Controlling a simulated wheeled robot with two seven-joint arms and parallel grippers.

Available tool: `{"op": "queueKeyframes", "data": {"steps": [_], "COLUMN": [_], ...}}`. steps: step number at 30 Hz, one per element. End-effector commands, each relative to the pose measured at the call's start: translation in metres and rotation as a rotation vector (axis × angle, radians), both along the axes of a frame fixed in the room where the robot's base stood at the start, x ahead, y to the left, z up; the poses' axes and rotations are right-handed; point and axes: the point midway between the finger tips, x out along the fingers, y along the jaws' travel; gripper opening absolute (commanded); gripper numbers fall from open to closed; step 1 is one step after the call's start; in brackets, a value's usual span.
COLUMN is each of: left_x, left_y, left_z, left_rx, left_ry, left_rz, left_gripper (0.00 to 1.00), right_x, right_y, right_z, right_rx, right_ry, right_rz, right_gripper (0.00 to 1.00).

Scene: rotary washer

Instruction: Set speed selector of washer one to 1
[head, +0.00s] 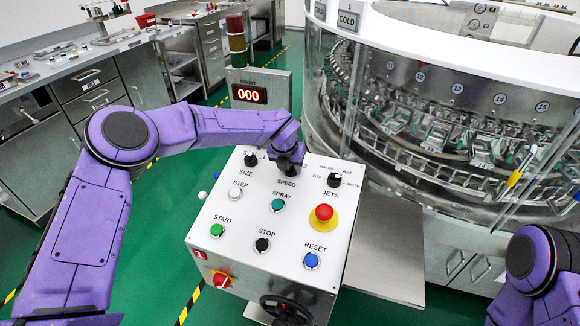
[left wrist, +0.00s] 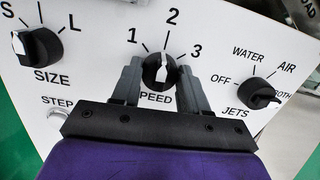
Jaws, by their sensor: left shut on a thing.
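The SPEED selector (left wrist: 160,70) is a black knob with a white pointer, on the white sloping control panel (head: 240,220). Marks 1, 2 and 3 stand around it, and its white pointer lies roughly towards 2. My left gripper (head: 289,164) reaches down onto it and mostly hides it in the head view. In the left wrist view, the two grey fingers of my left gripper (left wrist: 158,85) stand on either side of the knob, shut on it. My right gripper is out of view.
The SIZE knob (left wrist: 38,46) and JETS knob (left wrist: 258,93) flank the selector. Below are several push buttons and a red emergency stop (head: 323,212). A display (head: 250,94) reading 000 stands behind the panel. The glass-walled washer (head: 440,110) is to the right.

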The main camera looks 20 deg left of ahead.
Motion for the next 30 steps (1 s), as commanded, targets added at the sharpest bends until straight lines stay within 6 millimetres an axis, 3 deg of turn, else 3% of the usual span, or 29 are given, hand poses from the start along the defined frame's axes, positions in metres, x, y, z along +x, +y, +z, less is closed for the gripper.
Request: {"op": "queueKeyframes", "data": {"steps": [18,30], "left_x": [0.001,0.001], "left_y": [0.000,0.000], "left_z": [-0.004,-0.001], "left_rx": [-0.120,-0.182], "left_ry": [0.003,0.004], "left_rz": [0.444,0.673], "left_gripper": [0.13,0.13], "right_x": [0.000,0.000], "right_y": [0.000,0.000], "right_z": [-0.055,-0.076], "right_rx": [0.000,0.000], "right_ry": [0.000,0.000], "right_rz": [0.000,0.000], "right_gripper": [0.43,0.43]}}
